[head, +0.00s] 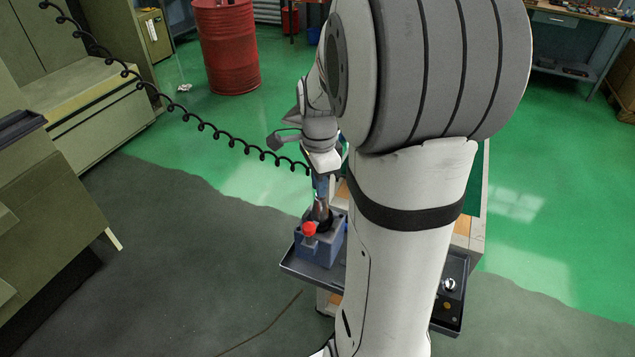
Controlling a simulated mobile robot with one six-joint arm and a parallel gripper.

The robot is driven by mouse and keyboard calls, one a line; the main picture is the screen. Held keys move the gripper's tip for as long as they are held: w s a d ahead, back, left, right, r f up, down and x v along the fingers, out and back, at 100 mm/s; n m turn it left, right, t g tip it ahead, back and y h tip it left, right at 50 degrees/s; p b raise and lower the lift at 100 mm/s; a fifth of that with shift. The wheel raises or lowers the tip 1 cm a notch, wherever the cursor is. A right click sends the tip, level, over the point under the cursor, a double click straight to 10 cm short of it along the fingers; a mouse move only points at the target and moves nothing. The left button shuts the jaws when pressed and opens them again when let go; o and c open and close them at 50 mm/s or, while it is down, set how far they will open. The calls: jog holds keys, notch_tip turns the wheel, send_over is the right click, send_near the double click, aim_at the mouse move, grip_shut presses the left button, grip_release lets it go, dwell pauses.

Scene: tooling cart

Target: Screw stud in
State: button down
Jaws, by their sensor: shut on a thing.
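My gripper (322,168) is at the centre, largely hidden by my own arm. It is shut on a slim blue tool (321,187), to which a black coiled cord (203,124) appears to run. The tool points down over a dark tapered holder (320,209) in a blue fixture block (316,250). The tool's lower end is at or just above the holder; I cannot tell if they touch. A red knob (309,229) is on the front of the block. The stud cannot be made out.
The fixture stands on a dark tray (297,269) at the cart's left side. Another dark tray (447,318) with small round parts is at the right. Green-grey cabinets (40,190) stand at left, a red drum (226,48) behind. The coiled cord hangs across the open floor.

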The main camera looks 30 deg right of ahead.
jog(key=m, duration=0.6)
jog(key=shift+w, duration=0.1)
jog(key=m, duration=0.6)
jog(key=shift+d, duration=0.1)
jog(key=c, duration=1.3)
grip_release()
jog(key=shift+c, duration=0.2)
